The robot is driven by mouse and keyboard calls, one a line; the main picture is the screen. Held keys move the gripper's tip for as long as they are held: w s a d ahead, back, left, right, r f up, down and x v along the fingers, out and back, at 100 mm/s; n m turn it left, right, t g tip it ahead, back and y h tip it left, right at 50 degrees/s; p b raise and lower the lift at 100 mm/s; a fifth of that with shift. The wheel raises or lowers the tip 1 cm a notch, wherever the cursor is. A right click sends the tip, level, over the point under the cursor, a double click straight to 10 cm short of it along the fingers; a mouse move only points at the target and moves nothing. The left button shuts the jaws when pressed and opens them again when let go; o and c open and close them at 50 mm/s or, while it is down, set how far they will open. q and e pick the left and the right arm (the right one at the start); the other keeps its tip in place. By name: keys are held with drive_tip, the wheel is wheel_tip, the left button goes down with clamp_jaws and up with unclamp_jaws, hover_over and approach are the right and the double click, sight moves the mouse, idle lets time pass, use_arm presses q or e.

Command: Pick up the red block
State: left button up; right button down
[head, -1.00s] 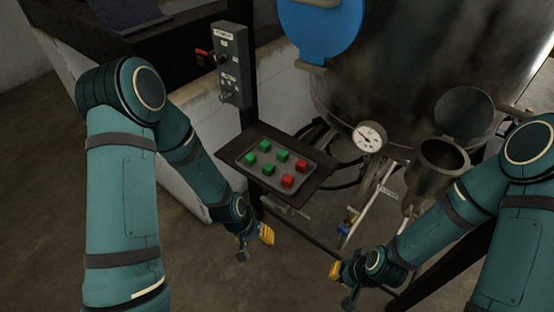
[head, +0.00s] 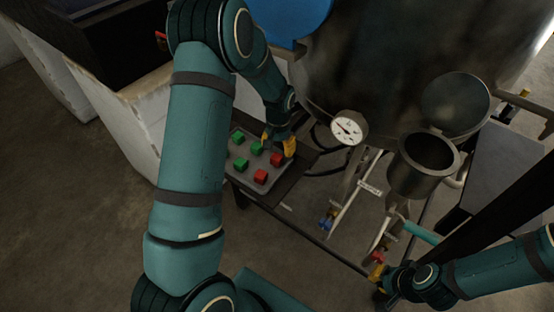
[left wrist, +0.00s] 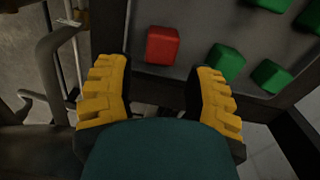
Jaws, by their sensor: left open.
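Two red blocks (head: 276,160) (head: 261,176) sit at the right end of a grey tray (head: 233,176). My left gripper (head: 279,143) is open and empty over the tray's far right part, close to the farther red block. In the left wrist view, one red block (left wrist: 162,46) lies ahead of the open yellow fingers (left wrist: 163,88), roughly between their tips and apart from them. My right gripper (head: 378,271) hangs low at the right, away from the tray. I cannot tell whether its fingers are open.
Several green blocks (head: 256,148) share the tray; my left arm hides part of it. A dark shelf (head: 292,176) carries the tray. Behind stand a large metal tank (head: 390,60), a round gauge (head: 348,127) and an open metal cup (head: 425,160). Pipes run to the right.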

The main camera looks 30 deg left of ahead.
sight(279, 154)
use_arm(q)
wheel_tip(279, 154, down, 4)
drive_tip(key=shift+w, duration=0.15)
drive_tip(key=shift+o, duration=0.2)
drive_tip(key=c, duration=0.9)
drive_tip(key=shift+c, duration=0.2)
drive_tip(key=shift+r, duration=0.55)
clamp_jaws()
drive_tip(key=r, duration=0.1)
drive_tip(key=d+r, duration=0.1)
drive_tip(key=shift+r, duration=0.3)
drive_tip(key=s+d, duration=0.1)
drive_tip(key=d, duration=1.6)
drive_tip(key=shift+s, duration=0.25)
